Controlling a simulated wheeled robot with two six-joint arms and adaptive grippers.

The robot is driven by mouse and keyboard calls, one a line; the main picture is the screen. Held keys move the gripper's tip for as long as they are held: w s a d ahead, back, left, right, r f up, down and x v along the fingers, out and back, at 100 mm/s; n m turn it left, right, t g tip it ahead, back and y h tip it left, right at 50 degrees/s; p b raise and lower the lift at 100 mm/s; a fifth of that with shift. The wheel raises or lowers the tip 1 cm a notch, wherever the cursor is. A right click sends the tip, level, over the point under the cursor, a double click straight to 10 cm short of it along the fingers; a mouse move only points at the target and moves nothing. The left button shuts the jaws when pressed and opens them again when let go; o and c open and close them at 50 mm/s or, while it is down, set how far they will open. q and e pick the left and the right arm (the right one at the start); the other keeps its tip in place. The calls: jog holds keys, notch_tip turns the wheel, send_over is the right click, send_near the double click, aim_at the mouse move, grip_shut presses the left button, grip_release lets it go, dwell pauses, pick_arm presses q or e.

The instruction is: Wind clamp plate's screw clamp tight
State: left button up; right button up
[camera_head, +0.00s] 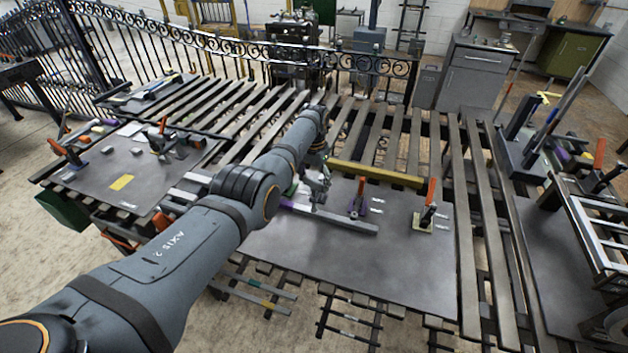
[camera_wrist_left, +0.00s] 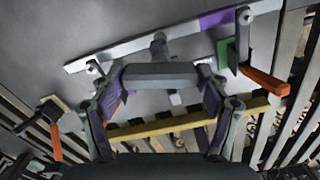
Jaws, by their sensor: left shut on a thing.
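The clamp plate, a dark grey steel sheet (camera_head: 330,262), lies on a slatted bench. A light grey bar with a purple end (camera_head: 340,219) lies on it; it also crosses the left wrist view (camera_wrist_left: 110,54). My left gripper (camera_head: 318,188) is low over the plate, beside this bar. In the left wrist view its fingers (camera_wrist_left: 160,88) close on the two ends of a grey crosspiece (camera_wrist_left: 160,75), which looks like the screw clamp's handle. A short post (camera_wrist_left: 158,44) shows beyond it, by the bar. The screw's tip and its contact are hidden. My right gripper is out of view.
A yellow bar (camera_head: 376,174) lies along the plate's far edge. The plate's near side is clear.

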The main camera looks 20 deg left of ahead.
aim_at(314, 179)
pick_arm(q)
jog(key=m, duration=0.6)
jog(key=shift+w+r, duration=0.15)
jog(key=shift+r, duration=0.05)
jog(key=m, duration=0.6)
jog(key=shift+r, duration=0.1)
jog(key=shift+w+m, duration=0.1)
jog(key=shift+m, duration=0.2)
jog(key=o, duration=1)
jog(key=shift+o, duration=0.7)
jog(key=shift+s, duration=0.2)
jog(key=shift+f, duration=0.2)
notch_tip(314, 179, up, 12)
